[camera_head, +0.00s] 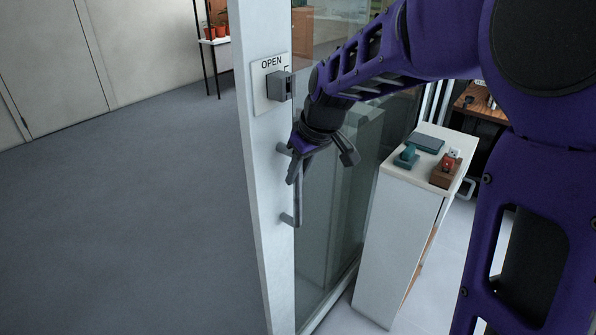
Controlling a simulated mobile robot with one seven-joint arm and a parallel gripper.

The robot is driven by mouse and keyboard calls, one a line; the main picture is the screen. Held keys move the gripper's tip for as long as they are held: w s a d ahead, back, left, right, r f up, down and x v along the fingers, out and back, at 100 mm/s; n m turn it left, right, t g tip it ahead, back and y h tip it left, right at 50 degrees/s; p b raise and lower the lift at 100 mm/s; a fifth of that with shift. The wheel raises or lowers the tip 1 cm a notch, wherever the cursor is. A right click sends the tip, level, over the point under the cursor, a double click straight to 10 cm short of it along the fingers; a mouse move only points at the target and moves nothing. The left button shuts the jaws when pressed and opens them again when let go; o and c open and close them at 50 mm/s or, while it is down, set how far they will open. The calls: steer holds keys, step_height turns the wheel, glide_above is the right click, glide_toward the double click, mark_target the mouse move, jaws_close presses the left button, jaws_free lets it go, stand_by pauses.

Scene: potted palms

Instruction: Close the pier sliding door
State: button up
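The sliding door is a glass panel (335,205) with a wide white frame post (262,170) at its left edge. A grey vertical bar handle (298,205) is fixed to this post. A white plate marked "OPEN" (268,88) with a small grey box sits above the handle. My gripper (322,170) is at the upper part of the handle, pointing down, with its two fingers spread apart. One finger overlaps the handle bar in the picture and the other is to the right, in front of the glass. I cannot tell whether the finger touches the bar.
A white cabinet (375,250) stands right of the glass, with small teal and red items (446,163) on top. A wooden desk (480,103) is behind it. Grey floor (120,220) left of the post is clear. A shelf with pots (212,38) stands at the back.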

jaws_close()
stand_by(0.9)
steer(key=shift+a, duration=0.1)
